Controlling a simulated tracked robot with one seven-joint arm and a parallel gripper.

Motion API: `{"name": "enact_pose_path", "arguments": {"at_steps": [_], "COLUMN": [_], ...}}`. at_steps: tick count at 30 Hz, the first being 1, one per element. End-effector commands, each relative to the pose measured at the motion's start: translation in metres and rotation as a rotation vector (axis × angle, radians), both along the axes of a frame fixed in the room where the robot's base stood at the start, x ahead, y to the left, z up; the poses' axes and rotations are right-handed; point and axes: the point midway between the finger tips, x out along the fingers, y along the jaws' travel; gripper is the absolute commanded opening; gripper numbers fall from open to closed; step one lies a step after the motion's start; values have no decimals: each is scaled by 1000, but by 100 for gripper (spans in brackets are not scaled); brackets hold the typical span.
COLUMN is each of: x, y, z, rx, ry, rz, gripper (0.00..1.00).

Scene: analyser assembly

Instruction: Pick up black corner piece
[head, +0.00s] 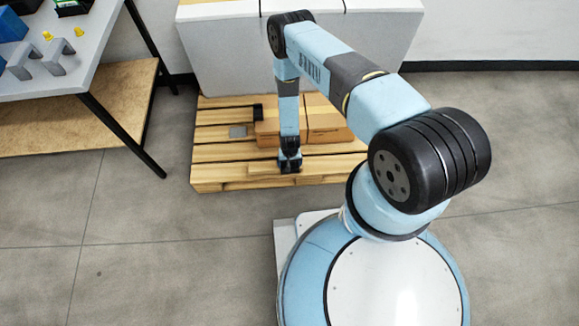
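My gripper (290,164) points down over the front part of the wooden pallet (215,172), in front of the cardboard box. It is small and dark here, so I cannot tell whether its fingers are open or shut, or whether they hold anything. A small black piece (258,113) shows at the back left corner of the cardboard box (325,120); it may be a black corner piece, but it is too small to be sure. Anything black right at my gripper cannot be told apart from it.
A large white block (230,50) stands behind. At left, a table (85,75) with black legs holds grey brackets (55,55), yellow bits and blue bins. The floor left of my base is clear.

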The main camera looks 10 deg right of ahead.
Motion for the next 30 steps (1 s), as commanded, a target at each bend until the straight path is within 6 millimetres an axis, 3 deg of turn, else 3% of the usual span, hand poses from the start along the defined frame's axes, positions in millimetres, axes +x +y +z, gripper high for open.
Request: {"name": "enact_pose_path", "arguments": {"at_steps": [3,14,20,30], "x": [0,1,-2,-57], "y": [0,0,-2,-38], "z": [0,8,36,99], "rx": [0,0,0,-1], "ry": [0,0,2,5], "rz": [0,0,-1,-3], "gripper": [64,63,63,63]}}
